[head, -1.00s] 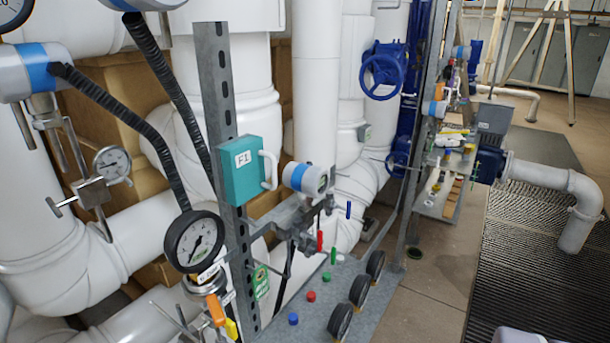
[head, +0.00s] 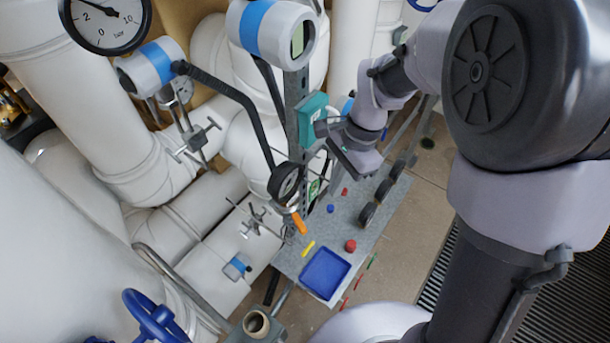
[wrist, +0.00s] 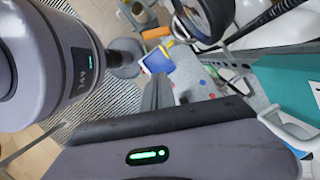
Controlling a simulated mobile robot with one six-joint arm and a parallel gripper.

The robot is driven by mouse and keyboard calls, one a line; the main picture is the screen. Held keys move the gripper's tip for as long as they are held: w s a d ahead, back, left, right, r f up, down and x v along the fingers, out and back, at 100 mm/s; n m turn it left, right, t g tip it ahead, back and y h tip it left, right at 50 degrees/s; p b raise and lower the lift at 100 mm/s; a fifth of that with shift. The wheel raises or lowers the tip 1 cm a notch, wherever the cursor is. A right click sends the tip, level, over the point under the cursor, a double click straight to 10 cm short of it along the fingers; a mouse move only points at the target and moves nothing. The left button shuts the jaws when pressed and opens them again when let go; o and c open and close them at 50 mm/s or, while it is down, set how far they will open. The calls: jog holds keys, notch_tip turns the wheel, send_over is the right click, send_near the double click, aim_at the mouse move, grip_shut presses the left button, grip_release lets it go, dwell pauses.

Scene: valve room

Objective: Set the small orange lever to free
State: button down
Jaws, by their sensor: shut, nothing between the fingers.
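An orange lever (head: 299,223) hangs just below a black-rimmed gauge (head: 285,183) on the pipework in the head view, its long side slanting down to the right. It also shows near the top of the wrist view (wrist: 180,28), beside the gauge. I cannot read any free marking. My gripper (wrist: 158,90) is shut and empty. In the head view, my wrist is beside the teal box, above and to the right of the orange lever and clear of it. The fingertips are hard to make out there.
The teal box (head: 314,117) with its handle is close to my wrist, on a perforated post (head: 299,90). A grey shelf (head: 345,225) below holds a blue tray (head: 325,273), a yellow piece (head: 308,248) and black discs. Black hoses and white pipes crowd the left.

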aim_at(299, 223)
jog(key=s+a+f, duration=0.2)
jog(key=a+f, duration=0.3)
jog(key=f, duration=0.3)
jog(key=shift+s+a+b, duration=0.15)
jog(key=shift+s+b, duration=0.2)
jog(key=shift+b, duration=0.1)
jog(key=shift+s+a+b, duration=0.35)
jog(key=shift+s+a, duration=0.15)
jog(key=shift+s, duration=0.05)
